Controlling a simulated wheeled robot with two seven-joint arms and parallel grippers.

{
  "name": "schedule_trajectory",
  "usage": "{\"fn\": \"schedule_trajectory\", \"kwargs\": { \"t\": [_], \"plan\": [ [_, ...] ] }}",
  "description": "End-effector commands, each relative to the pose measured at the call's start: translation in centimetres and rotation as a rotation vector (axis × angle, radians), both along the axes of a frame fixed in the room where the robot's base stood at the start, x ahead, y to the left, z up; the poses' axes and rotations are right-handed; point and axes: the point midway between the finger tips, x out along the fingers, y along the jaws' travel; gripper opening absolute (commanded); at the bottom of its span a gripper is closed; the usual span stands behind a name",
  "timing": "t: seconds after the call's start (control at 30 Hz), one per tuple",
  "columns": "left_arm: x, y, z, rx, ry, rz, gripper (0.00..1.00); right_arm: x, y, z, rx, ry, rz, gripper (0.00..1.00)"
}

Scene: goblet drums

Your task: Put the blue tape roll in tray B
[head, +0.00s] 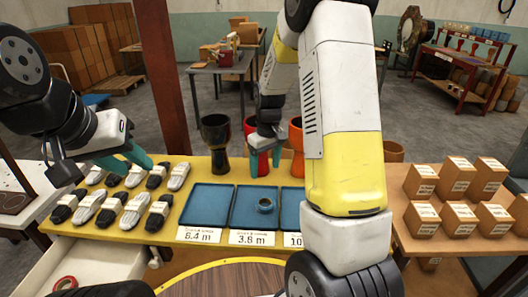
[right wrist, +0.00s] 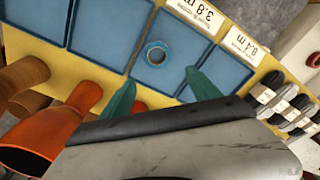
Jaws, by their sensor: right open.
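The blue tape roll (head: 265,209) lies flat in the middle blue tray (head: 243,222), behind the "3.8 m" card. It also shows in the right wrist view (right wrist: 164,62), in its tray (right wrist: 137,68). My right gripper (head: 264,172) is open and empty above the back of that tray; its teal fingertips (right wrist: 158,88) are apart with the roll beyond them. My left gripper (head: 139,169) is open and empty over the black and white bundles at the left. No tray letter is readable, so I cannot tell which is tray B.
Another blue tray (head: 205,206) stands left, with an "8.4 m" card; one right (head: 290,212) is partly hidden by my right arm. Goblet drums (head: 216,140) stand behind the trays. Brown boxes (head: 459,218) stand at right. A red ring (head: 65,283) lies in an open drawer (head: 100,268).

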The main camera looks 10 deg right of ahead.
Motion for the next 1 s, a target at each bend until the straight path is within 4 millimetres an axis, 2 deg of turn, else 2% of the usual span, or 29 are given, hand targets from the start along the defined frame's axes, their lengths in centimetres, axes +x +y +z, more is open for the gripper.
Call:
{"fn": "schedule_trajectory", "kwargs": {
  "t": [0.03, 0.2, 0.4, 0.5, 0.6, 0.73, 0.83, 1.0],
  "plan": [
    [0.0, 0.0, 0.0, 0.0, 0.0, 0.0, 0.36, -0.7, 0.1, 2.8, 0.021, -0.037, -0.026, 0.71],
    [0.0, 0.0, 0.0, 0.0, 0.0, 0.0, 0.36, -4.9, 0.6, 10.6, 0.091, -0.138, -0.125, 0.71],
    [0.0, 0.0, 0.0, 0.0, 0.0, 0.0, 0.36, -11.4, 1.1, 17.5, 0.169, -0.256, -0.229, 0.71],
    [0.0, 0.0, 0.0, 0.0, 0.0, 0.0, 0.36, -15.0, 1.3, 19.8, 0.206, -0.314, -0.277, 0.71],
    [0.0, 0.0, 0.0, 0.0, 0.0, 0.0, 0.36, -18.2, 1.6, 21.3, 0.236, -0.364, -0.319, 0.71],
    [0.0, 0.0, 0.0, 0.0, 0.0, 0.0, 0.36, -21.2, 1.7, 22.1, 0.263, -0.413, -0.358, 0.71],
    [0.0, 0.0, 0.0, 0.0, 0.0, 0.0, 0.36, -22.6, 1.8, 22.3, 0.274, -0.433, -0.376, 0.71],
    [0.0, 0.0, 0.0, 0.0, 0.0, 0.0, 0.36, -23.2, 1.9, 22.3, 0.282, -0.442, -0.387, 0.71]
  ]
}}
